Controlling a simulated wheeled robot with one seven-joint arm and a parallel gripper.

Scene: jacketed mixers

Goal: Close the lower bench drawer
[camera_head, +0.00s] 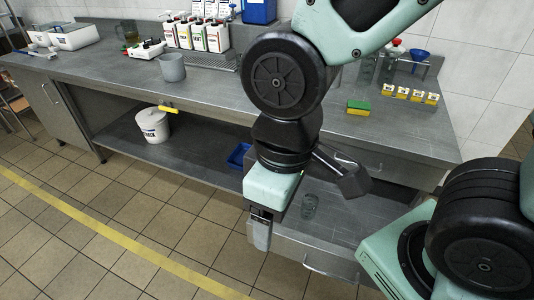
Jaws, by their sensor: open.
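The lower bench drawer (290,254) is pulled out from under the right part of the grey bench. Its front panel faces me and carries a bar handle (314,266). My gripper (261,236) is open and points down, above or beside the drawer's left front corner. I cannot tell whether it touches the drawer. My arm hides the drawer's back left part and some of the bench front.
The bench top (220,101) holds a grey beaker (172,67), several bottles and a yellow-green sponge (358,107). A white bucket (152,126) and a blue bin (238,156) stand on the lower shelf. The tiled floor in front is clear.

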